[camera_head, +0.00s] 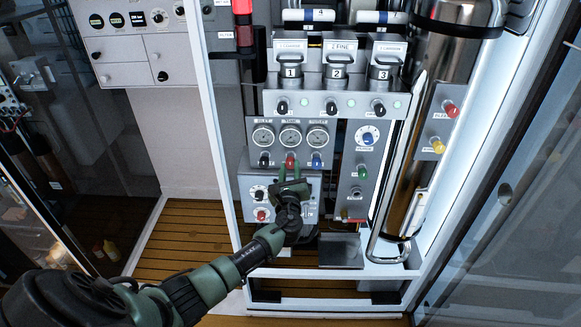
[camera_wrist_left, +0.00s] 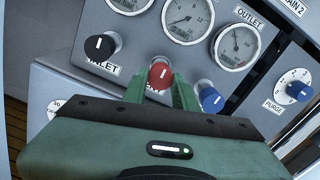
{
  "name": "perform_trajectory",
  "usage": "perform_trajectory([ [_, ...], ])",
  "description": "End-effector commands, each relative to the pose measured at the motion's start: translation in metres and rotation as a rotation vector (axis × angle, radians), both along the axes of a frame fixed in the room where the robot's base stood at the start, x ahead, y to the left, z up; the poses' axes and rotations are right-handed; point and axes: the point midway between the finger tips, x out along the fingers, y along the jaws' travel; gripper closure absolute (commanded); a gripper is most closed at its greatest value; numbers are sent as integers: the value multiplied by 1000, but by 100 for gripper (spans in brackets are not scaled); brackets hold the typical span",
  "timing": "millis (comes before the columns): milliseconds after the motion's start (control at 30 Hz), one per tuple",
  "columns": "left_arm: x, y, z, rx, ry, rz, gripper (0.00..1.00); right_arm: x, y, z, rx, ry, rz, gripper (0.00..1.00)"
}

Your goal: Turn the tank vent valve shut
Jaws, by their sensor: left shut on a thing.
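A red knob (camera_head: 290,160) sits in the middle of the row below three gauges; it also shows in the left wrist view (camera_wrist_left: 161,73). A pale mark on it is visible, and the label under it is mostly hidden, so I cannot read whether it is the vent valve. My left gripper (camera_head: 290,170) reaches up to this knob from below. In the left wrist view its green fingers (camera_wrist_left: 160,90) stand on both sides of the red knob, shut on it. My right gripper is not in view.
A black knob (camera_wrist_left: 100,47) labelled as inlet is left of the red knob, and a blue knob (camera_wrist_left: 210,98) is close on its right. The gauges (camera_head: 290,136) are just above. A grey box (camera_head: 250,204) with knobs lies below, and a shiny cylinder (camera_head: 432,90) stands right.

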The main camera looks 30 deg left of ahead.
Motion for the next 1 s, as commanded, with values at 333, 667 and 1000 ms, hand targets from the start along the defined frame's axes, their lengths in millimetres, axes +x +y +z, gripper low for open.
perform_trajectory([
  [333,-1,0,-3,40,29,0,100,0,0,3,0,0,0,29],
  [667,-1,0,-3,39,29,0,61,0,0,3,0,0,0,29],
  [1000,-1,0,-1,39,25,0,50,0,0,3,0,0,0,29],
])
